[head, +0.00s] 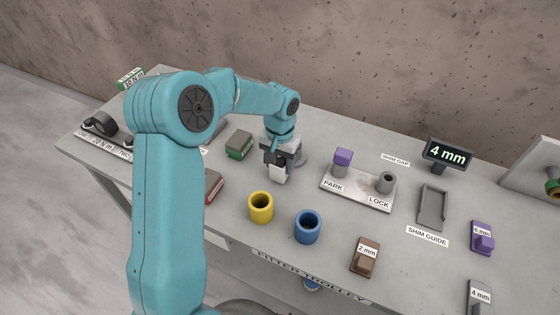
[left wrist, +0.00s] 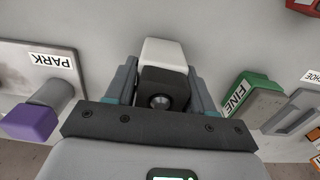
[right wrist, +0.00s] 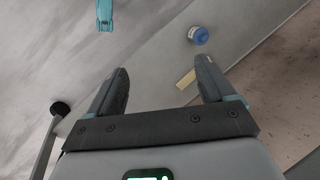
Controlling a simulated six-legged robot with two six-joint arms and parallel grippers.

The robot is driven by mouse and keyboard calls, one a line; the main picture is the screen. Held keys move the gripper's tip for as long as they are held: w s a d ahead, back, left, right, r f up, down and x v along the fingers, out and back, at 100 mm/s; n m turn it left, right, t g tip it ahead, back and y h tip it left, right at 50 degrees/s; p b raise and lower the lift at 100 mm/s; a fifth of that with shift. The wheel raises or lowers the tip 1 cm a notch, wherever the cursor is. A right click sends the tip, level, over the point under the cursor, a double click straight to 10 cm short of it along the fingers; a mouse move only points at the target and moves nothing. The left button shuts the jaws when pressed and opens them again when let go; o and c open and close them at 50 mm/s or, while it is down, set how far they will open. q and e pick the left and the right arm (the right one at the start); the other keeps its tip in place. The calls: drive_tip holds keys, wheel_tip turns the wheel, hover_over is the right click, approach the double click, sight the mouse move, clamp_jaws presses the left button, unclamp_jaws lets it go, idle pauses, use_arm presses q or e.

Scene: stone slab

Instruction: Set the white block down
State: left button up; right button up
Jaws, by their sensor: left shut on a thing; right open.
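My left gripper (head: 279,160) is shut on the white block (head: 278,175) over the slab, left of the PARK/LOCK plate (head: 352,193). In the left wrist view the white block (left wrist: 165,52) sits between the two fingers, with a dark part with a round hole on its near side. I cannot tell whether its underside touches the slab (head: 318,145). My right gripper (right wrist: 160,80) is open and empty in the right wrist view; the head view does not show it.
A yellow cup (head: 261,208) and a blue cup (head: 307,227) stand in front of the block. A green-grey block (head: 239,144) lies to its left. A purple-topped peg (head: 342,162) stands at PARK. A brown 2 mm block (head: 365,257) is near the front edge.

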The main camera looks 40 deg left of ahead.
use_arm(q)
drive_tip(key=shift+f, duration=0.25)
drive_tip(key=o, duration=1.2)
drive_tip(key=shift+r, duration=0.1)
wheel_tip(320, 180, up, 11)
drive_tip(key=shift+w+r, duration=0.1)
drive_tip(key=o, duration=0.4)
drive_tip(key=shift+r, duration=0.55)
drive_tip(key=shift+c, duration=0.2)
drive_tip(key=shift+r, duration=0.1)
